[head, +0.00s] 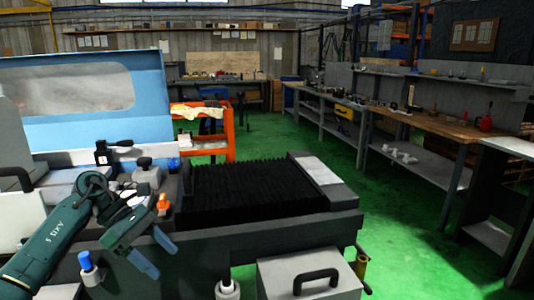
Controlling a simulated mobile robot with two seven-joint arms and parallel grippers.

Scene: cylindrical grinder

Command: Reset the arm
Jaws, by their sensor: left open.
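My left arm (55,235), dark green, comes in from the lower left and bends over the front of the grinder. My left gripper (163,263) is open, its two blue-grey fingers apart with nothing seen between them. It hangs in front of the machine's edge, pointing down and to the right. An orange knob (163,204) stands just above and right of the gripper, and a blue-topped knob (85,261) is to its left. My right arm and gripper are not in view.
The cylindrical grinder has a blue windowed guard (120,125) and a black bellows cover (240,192). A grey box with a black handle (315,278) juts out at the front. An orange cart (228,135) stands behind. Workbenches (430,125) line the right. The green floor between is clear.

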